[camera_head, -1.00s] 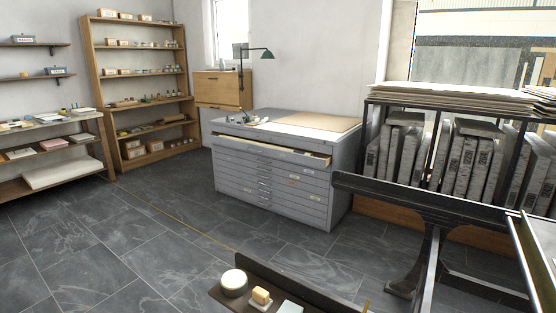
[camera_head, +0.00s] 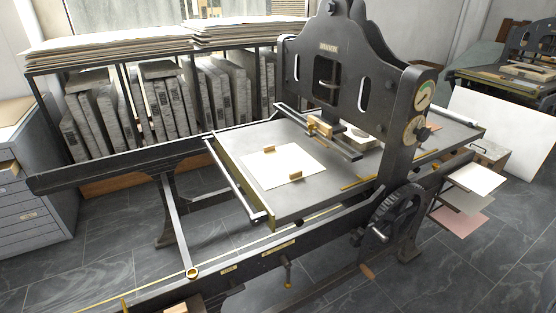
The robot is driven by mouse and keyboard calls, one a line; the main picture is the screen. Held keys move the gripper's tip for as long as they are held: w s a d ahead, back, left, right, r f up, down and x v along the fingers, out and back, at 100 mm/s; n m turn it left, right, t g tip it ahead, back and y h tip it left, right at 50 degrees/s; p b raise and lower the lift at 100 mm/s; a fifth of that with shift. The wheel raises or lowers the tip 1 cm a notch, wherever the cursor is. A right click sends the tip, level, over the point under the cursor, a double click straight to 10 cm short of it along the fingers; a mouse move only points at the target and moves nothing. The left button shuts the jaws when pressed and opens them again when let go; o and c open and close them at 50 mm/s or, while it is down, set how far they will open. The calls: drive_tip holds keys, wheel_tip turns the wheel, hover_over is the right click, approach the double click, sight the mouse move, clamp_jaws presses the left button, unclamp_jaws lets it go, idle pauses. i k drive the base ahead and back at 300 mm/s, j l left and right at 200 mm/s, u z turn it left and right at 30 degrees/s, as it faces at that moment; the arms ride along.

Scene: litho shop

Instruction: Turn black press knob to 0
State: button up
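The black press (camera_head: 345,75) stands right of centre, with a tall dark frame over a flat grey bed (camera_head: 285,165). On the frame's right side post is a round gauge with a green sector (camera_head: 424,97). Below it is a pale round dial (camera_head: 413,130) with a small dark centre that may be the black knob. Its setting and markings are too small to read. A black spoked wheel (camera_head: 396,215) sits lower on the same side. My gripper is not in view.
A rack of upright stone slabs (camera_head: 160,105) with paper on top stands behind the press. A grey drawer cabinet (camera_head: 30,180) is at the left edge. Small paper shelves (camera_head: 475,178) jut out right of the press. Tiled floor (camera_head: 460,270) is clear at the lower right.

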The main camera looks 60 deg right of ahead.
sight(423, 134)
drive_tip(key=z, duration=1.3)
drive_tip(key=j+z, duration=0.1)
drive_tip(key=z, duration=0.35)
drive_tip(key=j+z, duration=0.15)
drive_tip(key=z, duration=0.35)
drive_tip(key=j+z, duration=0.1)
drive_tip(key=z, duration=0.35)
drive_tip(key=j+z, duration=0.1)
drive_tip(key=z, duration=0.4)
